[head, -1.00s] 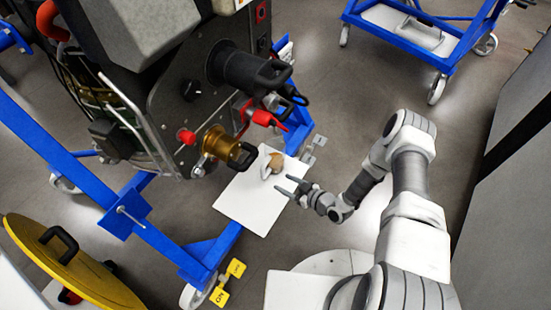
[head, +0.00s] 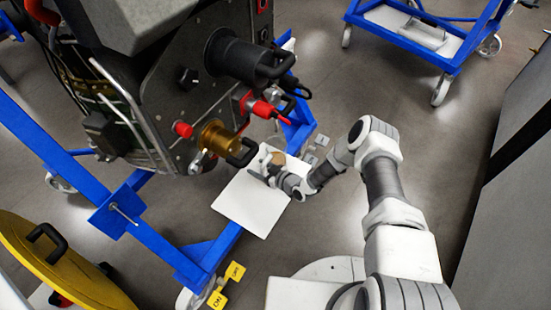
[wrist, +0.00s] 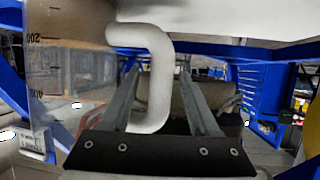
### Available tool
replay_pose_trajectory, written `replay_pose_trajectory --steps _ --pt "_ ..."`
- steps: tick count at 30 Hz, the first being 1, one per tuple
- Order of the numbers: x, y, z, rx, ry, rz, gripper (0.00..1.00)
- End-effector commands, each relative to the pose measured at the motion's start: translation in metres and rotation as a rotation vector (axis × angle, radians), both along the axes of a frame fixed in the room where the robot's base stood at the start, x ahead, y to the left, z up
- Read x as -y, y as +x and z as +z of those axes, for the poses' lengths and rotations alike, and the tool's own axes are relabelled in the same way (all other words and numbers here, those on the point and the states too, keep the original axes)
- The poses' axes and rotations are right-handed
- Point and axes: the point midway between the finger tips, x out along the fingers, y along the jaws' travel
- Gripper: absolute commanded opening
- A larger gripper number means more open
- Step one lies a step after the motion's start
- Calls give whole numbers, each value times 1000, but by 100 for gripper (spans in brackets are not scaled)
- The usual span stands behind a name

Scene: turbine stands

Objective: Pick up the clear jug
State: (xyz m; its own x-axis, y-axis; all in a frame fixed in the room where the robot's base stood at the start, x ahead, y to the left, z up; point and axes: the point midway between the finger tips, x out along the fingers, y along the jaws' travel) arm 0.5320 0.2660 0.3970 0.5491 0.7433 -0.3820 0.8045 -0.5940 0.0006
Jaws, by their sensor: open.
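The clear jug (head: 276,158) stands on a white board (head: 240,205), small and partly hidden by my gripper in the head view. In the wrist view, its see-through wall (wrist: 70,75) with printed measuring marks fills the left. Its pale, thick curved handle (wrist: 155,80) comes out to the right. My gripper (head: 259,172) is at the jug in the head view. In the wrist view, the two open fingers (wrist: 160,72) lie on either side of the handle, with gaps visible. Whether either finger touches it I cannot tell.
A large dark machine (head: 165,100) with a brass fitting (head: 222,139) and a black cylinder (head: 238,55) overhangs the board's left. A blue frame (head: 150,235) runs beneath. A yellow disc (head: 60,265) is at lower left. Floor to the right is clear up to a grey cabinet (head: 510,220).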

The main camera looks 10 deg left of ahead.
Motion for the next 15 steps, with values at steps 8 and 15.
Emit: replay_pose_trajectory --steps 8,15 --pt "-3 2 -2 -1 -1 0 62" --pt "-3 2 -2 -1 -1 0 21"
